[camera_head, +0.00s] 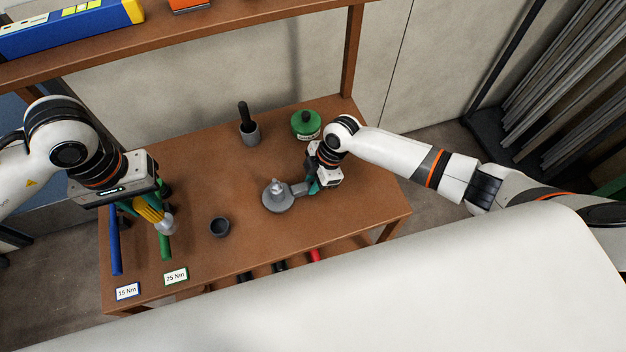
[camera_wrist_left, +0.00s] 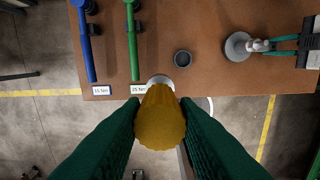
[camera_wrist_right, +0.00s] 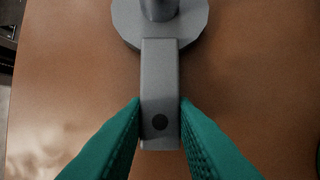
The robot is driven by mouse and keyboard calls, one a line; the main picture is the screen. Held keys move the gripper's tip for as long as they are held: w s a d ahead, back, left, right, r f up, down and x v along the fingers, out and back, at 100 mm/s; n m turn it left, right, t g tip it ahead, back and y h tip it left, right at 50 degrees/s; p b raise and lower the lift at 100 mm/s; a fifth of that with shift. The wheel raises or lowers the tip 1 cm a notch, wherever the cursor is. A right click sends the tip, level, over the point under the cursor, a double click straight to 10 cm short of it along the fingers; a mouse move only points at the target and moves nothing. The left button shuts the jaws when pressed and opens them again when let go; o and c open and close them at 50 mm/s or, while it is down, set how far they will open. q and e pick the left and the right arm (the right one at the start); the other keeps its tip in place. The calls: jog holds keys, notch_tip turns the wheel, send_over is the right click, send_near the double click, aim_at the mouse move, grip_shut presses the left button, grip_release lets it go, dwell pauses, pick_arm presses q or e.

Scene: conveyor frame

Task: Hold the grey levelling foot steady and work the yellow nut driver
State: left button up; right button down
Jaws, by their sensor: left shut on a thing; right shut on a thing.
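The yellow nut driver (camera_head: 149,212) is in my left gripper (camera_head: 143,203), which is shut on its handle above the table's left part. Its grey socket end (camera_head: 168,226) points away from the gripper. In the left wrist view the yellow handle (camera_wrist_left: 160,118) sits between the green fingers. The grey levelling foot (camera_head: 277,201) rests on the table with its round base down and a stud upright. My right gripper (camera_head: 309,187) is shut on the foot's flat grey tab (camera_wrist_right: 160,80), beside the base. The driver and the foot are well apart.
A small dark cup (camera_head: 219,227) stands between the driver and the foot. A blue wrench (camera_head: 115,245) and a green wrench (camera_head: 165,246) lie at the left by labels. A grey holder (camera_head: 250,134) and a green container (camera_head: 306,125) stand behind. A shelf (camera_head: 210,38) spans above.

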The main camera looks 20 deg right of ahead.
dwell(0.5)
pick_arm(q)
jog(key=w+d+f, duration=0.2)
jog(key=w+d, duration=0.2)
jog(key=d, duration=0.7)
jog(key=w+d+f, duration=0.2)
jog(key=w+d, duration=0.1)
jog(key=d, duration=0.8)
jog(key=shift+w+d+n, duration=0.15)
jog(key=shift+w+n, duration=0.15)
jog(key=shift+w, duration=0.1)
jog(key=shift+f, duration=0.1)
jog(key=shift+f, duration=2.2)
jog(key=shift+f, duration=0.25)
jog(key=shift+f, duration=0.9)
jog(key=shift+f, duration=0.15)
